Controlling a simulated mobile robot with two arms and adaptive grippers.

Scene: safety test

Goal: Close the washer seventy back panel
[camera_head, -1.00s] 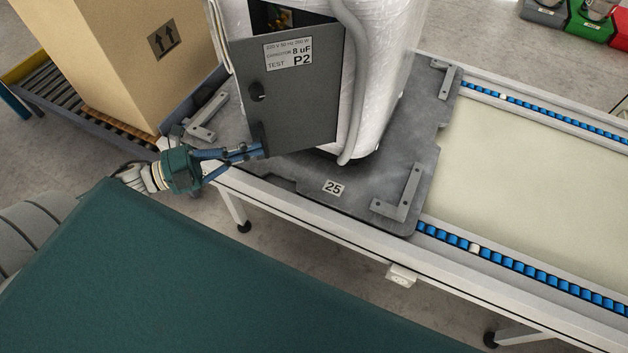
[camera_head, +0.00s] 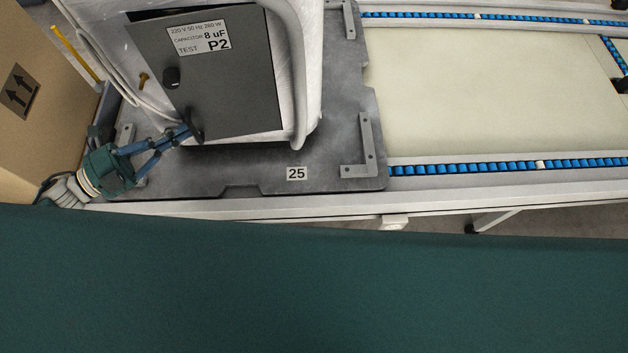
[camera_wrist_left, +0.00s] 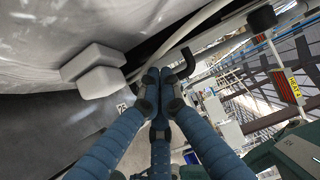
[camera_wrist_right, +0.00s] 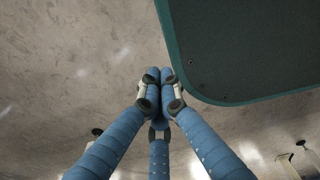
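The dark grey back panel (camera_head: 235,85), labelled P2, hangs on the white wrapped washer (camera_head: 308,85) at the upper left of the head view. It stands ajar, with a dark gap along its left and top edges. A black knob (camera_head: 171,78) and a dark curved piece (camera_head: 194,123) show near its left side. My left gripper (camera_head: 186,131) has its fingertips at the panel's lower left corner; contact is unclear. In the left wrist view its fingers (camera_wrist_left: 160,88) come together with nothing visible between them. My right gripper (camera_wrist_right: 160,88) is shut and empty above the floor.
The washer stands on a grey pallet (camera_head: 240,170) marked 25, on a conveyor (camera_head: 480,95) whose belt is clear to the right. A cardboard box (camera_head: 40,95) stands at the left. A white hose runs beside the panel's left edge.

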